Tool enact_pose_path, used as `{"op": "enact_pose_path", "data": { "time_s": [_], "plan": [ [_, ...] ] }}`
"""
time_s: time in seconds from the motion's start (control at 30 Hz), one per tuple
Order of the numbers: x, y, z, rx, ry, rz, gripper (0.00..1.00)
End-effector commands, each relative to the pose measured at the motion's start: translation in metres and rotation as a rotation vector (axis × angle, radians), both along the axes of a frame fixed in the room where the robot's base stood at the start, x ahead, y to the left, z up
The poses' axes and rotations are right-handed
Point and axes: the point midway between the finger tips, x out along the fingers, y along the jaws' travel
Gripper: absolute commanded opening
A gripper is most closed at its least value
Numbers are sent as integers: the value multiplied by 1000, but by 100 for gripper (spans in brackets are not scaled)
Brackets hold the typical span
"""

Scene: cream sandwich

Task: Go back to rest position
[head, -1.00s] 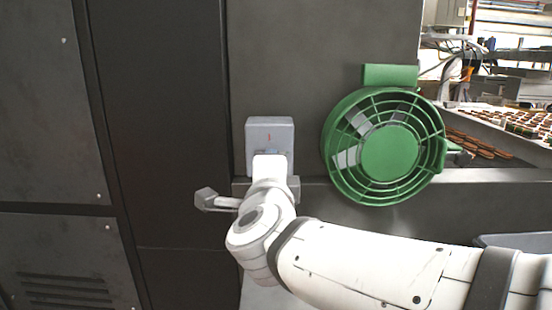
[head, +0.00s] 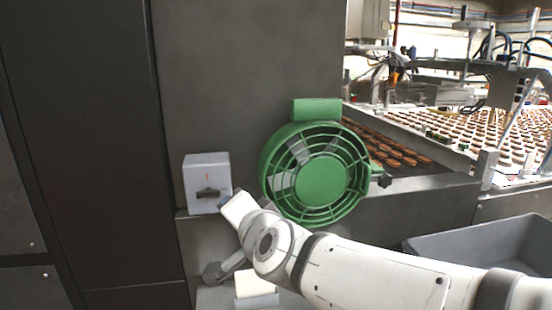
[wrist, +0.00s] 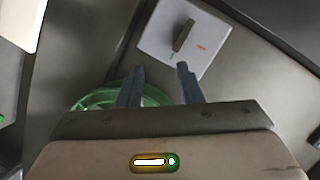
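My gripper shows in the wrist view (wrist: 159,82) with its two grey fingers apart and nothing between them. A light grey switch box (wrist: 165,45) with a dark knob (wrist: 184,36) lies beyond the fingertips, apart from them. The knob has a green mark near one end and a red mark to its side. In the head view the switch box (head: 207,170) is on the dark panel, with the knob (head: 207,193) lying about level below a red mark. My white arm reaches in from the lower right, its end just right of the box; the fingers are mostly hidden there.
A green caged fan (head: 318,178) stands close to the right of the box, behind my arm. A conveyor (head: 470,135) with rows of sandwich biscuits runs at the back right. A grey bin (head: 480,245) is at the lower right. A pale block (head: 256,285) sits below my wrist.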

Motion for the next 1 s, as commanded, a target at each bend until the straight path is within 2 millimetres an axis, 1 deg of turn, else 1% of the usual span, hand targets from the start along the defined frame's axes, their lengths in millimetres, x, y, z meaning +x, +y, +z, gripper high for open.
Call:
{"op": "enact_pose_path", "data": {
  "time_s": [0.03,0.07,0.17,0.2,0.27,0.3,0.37,0.4,0.5,0.6,0.67,1.0],
  "plan": [
    [0,-21,9,-109,36,28,33],
    [-2,-32,4,-177,63,51,33],
    [-18,-73,-14,-398,172,132,33],
    [-27,-92,-21,-485,227,162,33],
    [-43,-122,-31,-604,318,203,33],
    [-55,-142,-37,-674,382,231,33],
    [-75,-169,-44,-763,475,265,33],
    [-88,-185,-47,-811,535,286,33],
    [-115,-216,-52,-896,659,327,33],
    [-132,-232,-55,-938,730,352,33],
    [-137,-236,-56,-950,752,361,33],
    [-137,-236,-56,-950,752,361,33]
  ]
}}
